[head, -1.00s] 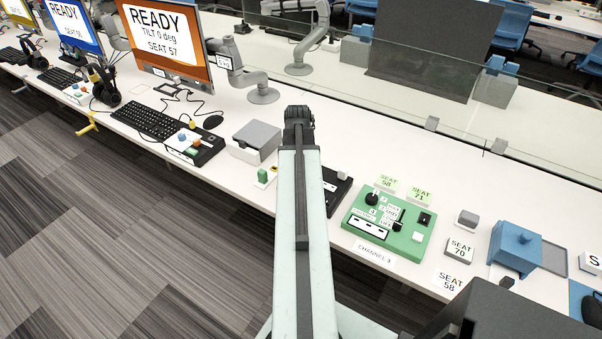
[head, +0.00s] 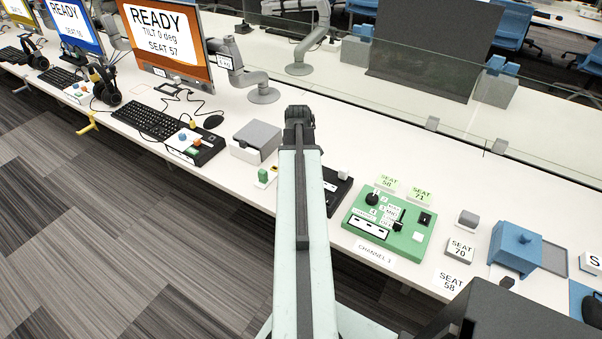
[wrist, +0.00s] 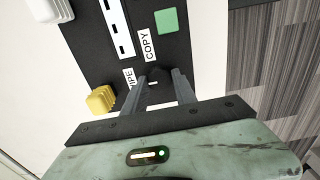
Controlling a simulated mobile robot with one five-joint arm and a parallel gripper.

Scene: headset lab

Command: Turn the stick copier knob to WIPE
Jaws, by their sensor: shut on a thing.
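The stick copier is a black box (wrist: 112,70) with a white slotted strip (wrist: 117,27), a COPY label (wrist: 147,45), a partly covered WIPE label (wrist: 129,79) and a green square (wrist: 166,20). My gripper (wrist: 157,77) is shut on the small dark knob (wrist: 153,76) beside the labels, one finger on each side. The fingers hide much of the knob, and I cannot tell which label it points at. In the head view the black box (head: 338,190) shows just right of my arm, which hides the rest of it and the fingertips.
A yellow ribbed cap (wrist: 101,101) and a white ribbed cap (wrist: 50,8) sit near the box's edge. A green panel (head: 402,238) with levers stands to the right, a grey box (head: 256,140) to the left. A glass divider (head: 450,95) runs behind.

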